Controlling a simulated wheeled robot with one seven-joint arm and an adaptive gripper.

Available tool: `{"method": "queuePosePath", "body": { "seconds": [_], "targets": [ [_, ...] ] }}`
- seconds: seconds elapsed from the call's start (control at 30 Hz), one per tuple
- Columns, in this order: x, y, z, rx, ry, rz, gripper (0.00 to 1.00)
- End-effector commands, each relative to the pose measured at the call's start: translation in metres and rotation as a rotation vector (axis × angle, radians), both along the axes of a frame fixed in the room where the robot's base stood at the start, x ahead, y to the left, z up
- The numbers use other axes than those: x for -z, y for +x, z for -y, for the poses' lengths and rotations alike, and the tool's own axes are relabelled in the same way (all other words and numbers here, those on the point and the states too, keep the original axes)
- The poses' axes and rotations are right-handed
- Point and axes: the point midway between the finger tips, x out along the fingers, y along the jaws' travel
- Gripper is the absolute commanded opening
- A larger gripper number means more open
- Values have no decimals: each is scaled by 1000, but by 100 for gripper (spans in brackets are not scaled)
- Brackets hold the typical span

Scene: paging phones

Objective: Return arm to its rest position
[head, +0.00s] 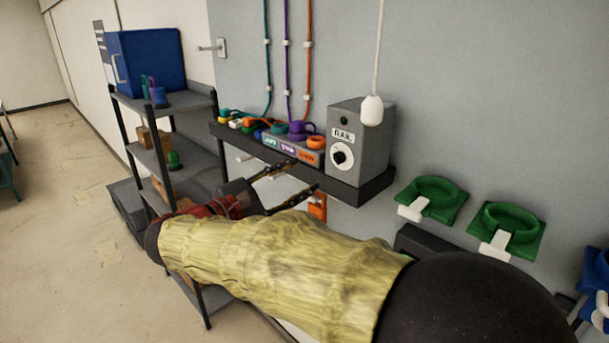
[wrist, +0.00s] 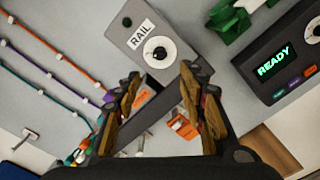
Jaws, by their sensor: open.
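My arm crosses the lower middle of the head view in a yellowish sleeve. My gripper (head: 296,180) is at its far end, in front of the wall shelf (head: 345,187). Its two fingers are spread apart with nothing visible between them. In the wrist view the gripper (wrist: 158,82) is also open, with its fingers toward the grey RAIL box (wrist: 150,45). That box, with a round dial, stands on the right end of the shelf in the head view (head: 358,140). I cannot tell the exact gap between the fingers and the shelf.
Coloured plugs and labelled blocks (head: 290,148) sit on the shelf below hanging cables. Green wall holders (head: 430,198) are at right. A dark rack (head: 150,150) with a blue box (head: 150,62) stands at left. A READY display (wrist: 274,62) shows in the wrist view. Floor at left is clear.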

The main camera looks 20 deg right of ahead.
Motion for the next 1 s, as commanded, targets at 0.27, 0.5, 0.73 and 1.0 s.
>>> {"method": "queuePosePath", "body": {
  "seconds": [0.27, 0.5, 0.73, 1.0],
  "targets": [
    [0, 0, -1, 0, 0, 0, 41],
    [1, 1, -1, -4, 6, 13, 41],
    [88, -3, -9, -35, 276, -34, 41],
    [245, -106, -31, 134, 943, 20, 41]
  ]
}}
